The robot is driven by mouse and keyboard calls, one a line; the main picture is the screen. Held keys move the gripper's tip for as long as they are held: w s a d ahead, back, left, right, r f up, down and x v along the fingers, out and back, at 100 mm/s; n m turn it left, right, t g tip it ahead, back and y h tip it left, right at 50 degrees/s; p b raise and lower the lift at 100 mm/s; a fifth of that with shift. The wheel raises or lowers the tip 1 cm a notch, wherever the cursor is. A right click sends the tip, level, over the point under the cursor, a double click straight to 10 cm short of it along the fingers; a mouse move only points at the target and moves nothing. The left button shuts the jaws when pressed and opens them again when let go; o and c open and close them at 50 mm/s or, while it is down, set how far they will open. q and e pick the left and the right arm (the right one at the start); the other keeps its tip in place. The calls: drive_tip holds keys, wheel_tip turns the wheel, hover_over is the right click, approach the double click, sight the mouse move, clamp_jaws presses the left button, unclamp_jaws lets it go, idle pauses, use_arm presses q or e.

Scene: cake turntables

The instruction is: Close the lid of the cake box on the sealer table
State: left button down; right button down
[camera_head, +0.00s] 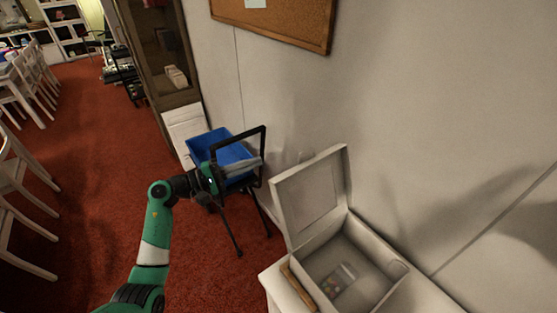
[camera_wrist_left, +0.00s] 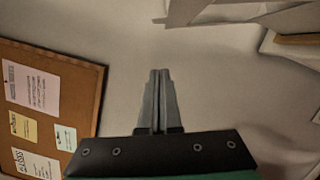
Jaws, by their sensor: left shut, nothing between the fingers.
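The white cake box (camera_head: 378,243) stands open on a pale table (camera_head: 272,283) against the wall, at the lower right of the head view. Its lid (camera_head: 308,194) stands up, nearly upright, on the box's left side. A small packet with a coloured print (camera_head: 340,280) lies inside. My left gripper (camera_head: 260,162) is left of the lid, apart from it, in front of a blue bin. Its fingers (camera_wrist_left: 160,71) are shut together and empty in the left wrist view. My right gripper is not in view.
A blue bin (camera_head: 203,143) in a black-framed stand (camera_head: 265,140) is behind my left gripper. A tall cabinet (camera_head: 160,60) stands further back. A cork board (camera_head: 280,22) hangs on the wall; it also shows in the wrist view (camera_wrist_left: 85,85).

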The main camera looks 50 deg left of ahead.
use_arm(q)
drive_tip(key=w+d+r, duration=0.2)
drive_tip(key=w+d, duration=0.4)
drive_tip(key=w, duration=0.2)
drive_tip(key=shift+w+d+r, duration=0.3)
drive_tip(key=shift+w+d, duration=0.05)
drive_tip(key=shift+w, duration=0.05)
